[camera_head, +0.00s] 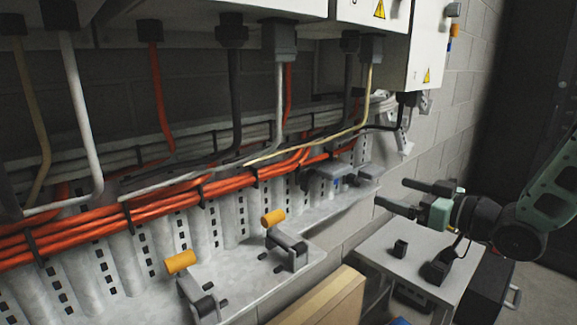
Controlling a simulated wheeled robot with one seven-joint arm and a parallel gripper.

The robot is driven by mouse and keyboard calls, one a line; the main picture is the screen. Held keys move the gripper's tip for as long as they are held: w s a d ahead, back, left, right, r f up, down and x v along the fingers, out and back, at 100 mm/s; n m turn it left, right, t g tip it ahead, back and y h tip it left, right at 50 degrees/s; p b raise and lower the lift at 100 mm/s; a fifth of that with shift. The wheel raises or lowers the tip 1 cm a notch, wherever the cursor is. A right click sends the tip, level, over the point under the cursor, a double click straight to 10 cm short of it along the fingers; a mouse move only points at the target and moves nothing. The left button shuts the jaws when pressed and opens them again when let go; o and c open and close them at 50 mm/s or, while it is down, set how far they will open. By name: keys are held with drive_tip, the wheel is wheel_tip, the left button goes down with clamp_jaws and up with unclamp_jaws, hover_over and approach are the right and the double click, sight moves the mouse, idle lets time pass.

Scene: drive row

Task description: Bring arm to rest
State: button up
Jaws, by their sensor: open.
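My gripper (403,198) is at the right of the head view. Its two dark fingers point left and stand apart with nothing between them. It hangs above a small grey table and to the right of the grey ledge. My arm (545,205) reaches in from the right edge, with a dark wrist and pale green links. The gripper appears clear of the ledge and the table.
Two orange-handled levers (181,262) (273,217) stand on the ledge (240,285). Orange cables (150,208) run along the wall under electrical cabinets (430,45). A wooden box (325,300) stands in front.

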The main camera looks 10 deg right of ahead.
drive_tip(key=s+a+f+g+h, duration=0.5)
drive_tip(key=a+f+g+h, duration=0.1)
drive_tip(key=a, duration=0.4)
drive_tip(key=s+a+f+g+h, duration=0.1)
drive_tip(key=s+a+g+h, duration=0.2)
drive_tip(key=s, duration=0.9)
drive_tip(key=s+a+g+h, duration=0.1)
drive_tip(key=s+a+g, duration=0.3)
drive_tip(key=s, duration=0.8)
wheel_tip(320, 180, up, 12)
drive_tip(key=d+g+p, duration=0.1)
drive_tip(key=p, duration=1.1)
drive_tip(key=shift+d, duration=0.25)
